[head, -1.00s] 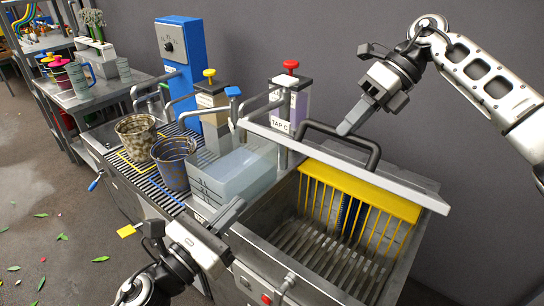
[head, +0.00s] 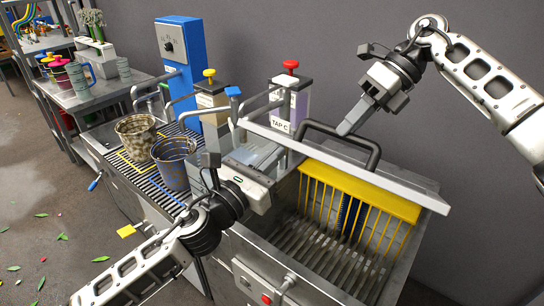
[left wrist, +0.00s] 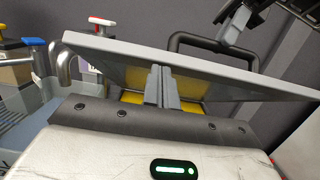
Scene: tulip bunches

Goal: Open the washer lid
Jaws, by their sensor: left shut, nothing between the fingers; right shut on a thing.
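The washer (head: 350,262) is a steel tub at the right, its ribbed inside and yellow tines (head: 360,210) showing. Its pale lid (head: 410,191) is raised above the tub, seen nearly edge-on, with a black bar handle (head: 371,155). In the left wrist view the lid (left wrist: 115,52) slants across the picture, with the handle (left wrist: 185,38) behind it. My right gripper (head: 347,128) is shut on the handle. My left gripper (head: 280,154) is shut and empty at the lid's left part; its closed fingers show in the left wrist view (left wrist: 163,72), overlapping the lid.
A clear water basin (head: 208,193), partly hidden by my left arm, stands left of the washer. Two buckets (head: 172,170) stand on the slatted rack. Taps and a purple dispenser (head: 292,98) stand behind. A grey wall is at the back. The floor at the left has scattered leaves.

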